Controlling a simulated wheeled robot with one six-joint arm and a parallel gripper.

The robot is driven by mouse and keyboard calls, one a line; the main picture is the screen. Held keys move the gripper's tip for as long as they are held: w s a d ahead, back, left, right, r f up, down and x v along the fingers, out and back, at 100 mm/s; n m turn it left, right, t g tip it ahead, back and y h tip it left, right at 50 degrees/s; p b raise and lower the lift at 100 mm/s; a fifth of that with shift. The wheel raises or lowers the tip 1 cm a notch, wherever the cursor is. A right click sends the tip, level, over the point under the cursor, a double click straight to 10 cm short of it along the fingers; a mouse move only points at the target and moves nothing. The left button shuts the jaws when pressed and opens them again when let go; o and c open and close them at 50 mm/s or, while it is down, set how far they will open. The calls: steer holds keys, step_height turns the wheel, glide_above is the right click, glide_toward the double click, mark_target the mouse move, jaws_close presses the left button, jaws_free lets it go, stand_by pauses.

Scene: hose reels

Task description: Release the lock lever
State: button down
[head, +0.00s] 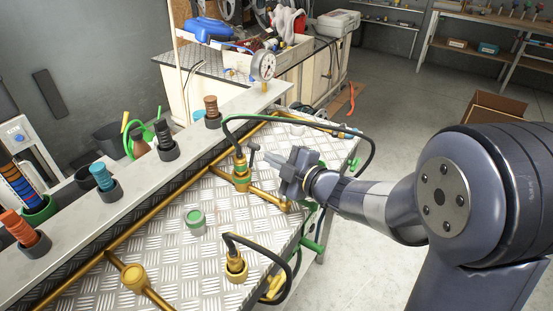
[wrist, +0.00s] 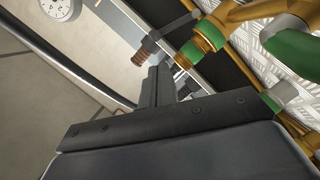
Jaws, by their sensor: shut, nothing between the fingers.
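A small dark lever (head: 254,150), which looks like the lock lever, sticks out beside a brass fitting (head: 241,174) on the tread-plate bench. My gripper (head: 270,158) is shut and empty, just right of the lever in the head view. Its shut fingers (wrist: 159,72) point toward the bar in the wrist view. I cannot tell whether they touch it.
A black hose (head: 372,150) loops from the fitting over my gripper. Another hose (head: 290,270) bends from a brass socket in front. A green-topped can (head: 195,220) stands on the bench (head: 165,250). A rail (head: 130,165) with coloured plugs and a gauge (head: 263,66) lie behind. Floor at right is open.

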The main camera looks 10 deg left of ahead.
mark_target(252, 157)
steer(key=x, duration=0.6)
steer(key=shift+w+a+p, duration=0.2)
steer(key=shift+a+p, duration=0.1)
steer(key=shift+p, duration=0.05)
steer(key=shift+w+d+m+p, duration=0.1)
steer(key=shift+w+m+p, duration=0.15)
steer(key=shift+m+p, duration=0.15)
